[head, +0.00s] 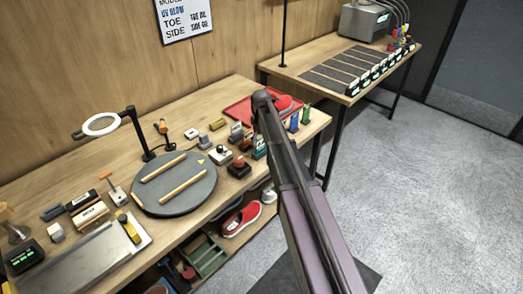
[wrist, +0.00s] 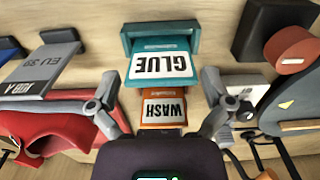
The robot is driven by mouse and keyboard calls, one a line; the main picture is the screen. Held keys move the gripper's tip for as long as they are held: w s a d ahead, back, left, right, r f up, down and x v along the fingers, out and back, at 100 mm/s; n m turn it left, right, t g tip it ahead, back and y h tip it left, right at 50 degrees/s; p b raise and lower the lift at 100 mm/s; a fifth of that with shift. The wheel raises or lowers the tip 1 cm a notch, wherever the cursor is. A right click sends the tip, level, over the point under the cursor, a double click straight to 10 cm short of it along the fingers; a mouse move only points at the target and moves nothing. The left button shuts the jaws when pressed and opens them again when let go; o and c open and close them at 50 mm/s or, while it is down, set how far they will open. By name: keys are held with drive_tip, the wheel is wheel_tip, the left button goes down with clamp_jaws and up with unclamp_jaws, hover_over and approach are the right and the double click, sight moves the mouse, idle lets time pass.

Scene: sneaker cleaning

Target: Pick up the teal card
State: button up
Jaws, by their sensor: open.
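The teal card (wrist: 125,42), with a white label reading GLUE, is upper middle in the wrist view, in a teal holder or frame whose build I cannot make out. My gripper (wrist: 160,84) is open, its two fingers apart to the left and right of the picture's middle. The teal card lies beyond the fingertips, roughly centred between them; I see no contact. An orange card (wrist: 148,122) labelled WASH shows between the fingers, nearer my palm. In the head view my arm hides my gripper, and a small teal piece (head: 259,152) shows beside the arm.
In the wrist view a grey card (wrist: 45,65) and a red tray (wrist: 60,112) are at left, a dark block with a red-brown round part (wrist: 292,50) at right. The head view shows a round dark mat (head: 175,192) and several small items on the wooden bench.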

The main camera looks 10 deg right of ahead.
drive_tip(key=shift+f+b, duration=0.5)
drive_tip(key=shift+f, duration=0.25)
drive_tip(key=c, duration=0.7)
